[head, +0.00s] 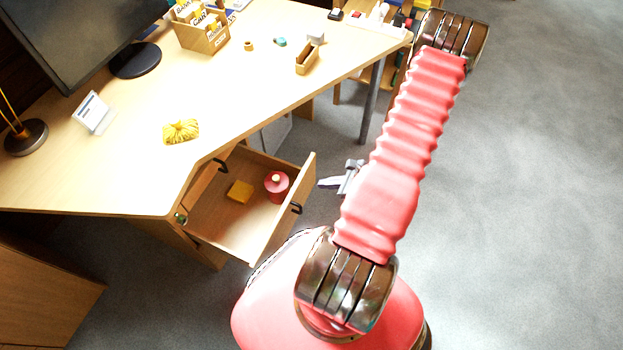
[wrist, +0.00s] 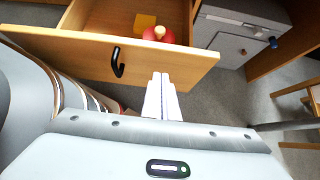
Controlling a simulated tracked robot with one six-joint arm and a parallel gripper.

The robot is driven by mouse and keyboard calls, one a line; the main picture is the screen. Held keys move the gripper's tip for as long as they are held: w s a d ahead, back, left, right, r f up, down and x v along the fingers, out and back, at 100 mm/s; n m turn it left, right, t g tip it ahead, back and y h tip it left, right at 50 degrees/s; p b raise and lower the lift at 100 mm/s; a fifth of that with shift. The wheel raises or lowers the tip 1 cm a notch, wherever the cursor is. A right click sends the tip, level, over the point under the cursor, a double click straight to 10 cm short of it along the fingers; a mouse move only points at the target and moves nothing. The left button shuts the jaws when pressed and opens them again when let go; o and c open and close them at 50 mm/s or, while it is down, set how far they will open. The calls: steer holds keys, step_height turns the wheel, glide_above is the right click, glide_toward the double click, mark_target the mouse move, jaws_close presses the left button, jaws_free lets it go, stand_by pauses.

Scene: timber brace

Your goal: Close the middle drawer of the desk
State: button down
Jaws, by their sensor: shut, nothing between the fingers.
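The desk (head: 95,180) has a wooden drawer (head: 225,228) pulled well out, with a dark handle (head: 296,208) on its front panel. Inside lie a yellow block (head: 240,191) and a red round pot with a pale knob (head: 277,185). My gripper (head: 325,183) is to the right of the drawer front, partly hidden behind my arm in the head view. In the wrist view my gripper (wrist: 162,78) is shut and empty, its fingertips close to the drawer front (wrist: 180,66), right of the handle (wrist: 117,62). Whether they touch it I cannot tell.
A grey cabinet (wrist: 236,35) stands under the desk beside the drawer. The desktop holds a monitor (head: 75,35), a card box (head: 200,30) and a yellow cloth-like item (head: 181,131). Grey carpet (head: 520,200) is clear to the right.

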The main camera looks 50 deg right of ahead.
mark_target(302, 180)
steer(key=shift+w+a+f, duration=0.25)
steer(key=shift+w+a, duration=0.05)
steer(key=shift+w, duration=0.6)
steer(key=shift+w+a+f, duration=0.25)
steer(key=shift+w+a, duration=0.1)
steer(key=shift+w, duration=0.5)
steer(key=shift+w+a+f, duration=0.25)
steer(key=shift+w+a, duration=0.05)
steer(key=shift+w, duration=0.6)
steer(key=shift+d, duration=0.15)
steer(key=shift+w, duration=0.1)
